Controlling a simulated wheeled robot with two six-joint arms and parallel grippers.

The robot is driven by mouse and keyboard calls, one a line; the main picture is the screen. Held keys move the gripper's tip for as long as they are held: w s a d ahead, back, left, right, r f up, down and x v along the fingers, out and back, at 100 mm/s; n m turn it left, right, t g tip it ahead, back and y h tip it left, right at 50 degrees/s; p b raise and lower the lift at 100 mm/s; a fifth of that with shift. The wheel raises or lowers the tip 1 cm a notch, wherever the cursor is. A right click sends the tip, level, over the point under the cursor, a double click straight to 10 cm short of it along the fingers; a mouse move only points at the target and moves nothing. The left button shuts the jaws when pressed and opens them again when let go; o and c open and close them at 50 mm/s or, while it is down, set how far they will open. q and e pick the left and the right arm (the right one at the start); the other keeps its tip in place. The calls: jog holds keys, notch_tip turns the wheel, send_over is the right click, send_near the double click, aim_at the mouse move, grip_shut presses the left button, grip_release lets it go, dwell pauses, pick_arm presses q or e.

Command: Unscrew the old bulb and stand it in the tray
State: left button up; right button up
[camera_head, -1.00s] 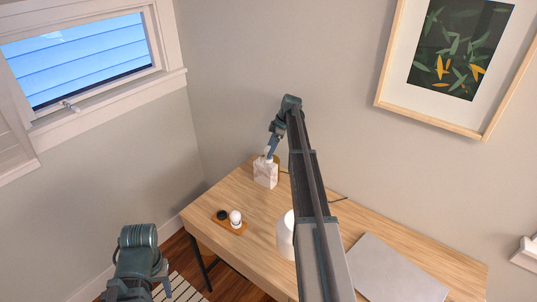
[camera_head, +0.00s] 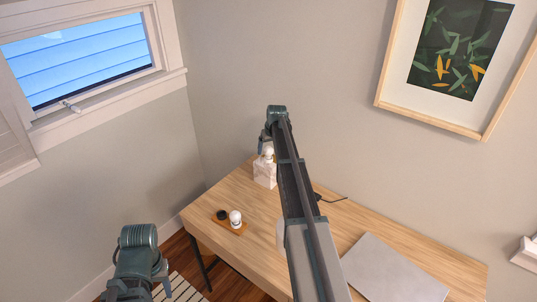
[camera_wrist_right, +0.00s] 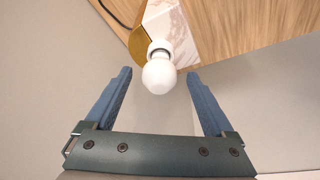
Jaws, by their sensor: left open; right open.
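The old bulb (camera_wrist_right: 159,77) is white and round, seated in the lamp's marble block base (camera_wrist_right: 172,25) with a brass-coloured side. In the head view the bulb (camera_head: 268,152) stands on top of the block (camera_head: 265,174). My right gripper (camera_head: 264,149) is open at the bulb. In the right wrist view its blue fingers stand apart on either side of the bulb, with gaps. The wooden tray (camera_head: 240,231) holds a second white bulb (camera_head: 235,217) and a small dark round piece (camera_head: 222,214). My left gripper (camera_head: 137,291) is open, low at the left, partly cut off.
The wooden desk (camera_head: 205,208) has clear room between the tray and lamp. A white cylinder (camera_head: 280,236) is mostly hidden behind my right arm. A grey flat panel (camera_head: 392,272) lies at the right. A black cable (camera_head: 333,199) runs behind my arm.

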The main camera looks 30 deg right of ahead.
jog(key=m+h, duration=0.1)
jog(key=m, duration=0.1)
jog(key=shift+a+m, duration=0.1)
jog(key=shift+m, duration=0.2)
jog(key=m, duration=0.2)
jog(key=shift+w+a+m+g+h, duration=0.1)
jog(key=shift+w+m+g+h, duration=0.05)
jog(key=shift+m+g+h, duration=0.2)
jog(key=m, duration=0.1)
jog(key=m+g, duration=0.1)
jog(key=m, duration=0.1)
jog(key=m+h, duration=0.1)
jog(key=m, duration=0.1)
jog(key=shift+w, duration=0.25)
jog(key=m, duration=0.1)
jog(key=m+g, duration=0.1)
jog(key=m, duration=0.1)
jog(key=m+g, duration=0.1)
jog(key=m, duration=0.1)
jog(key=shift+w+a+h, duration=0.1)
jog(key=shift+w+h, duration=0.15)
jog(key=shift+h, duration=0.1)
jog(key=m+g, duration=0.1)
jog(key=m, duration=0.2)
jog(key=shift+s+a, duration=0.1)
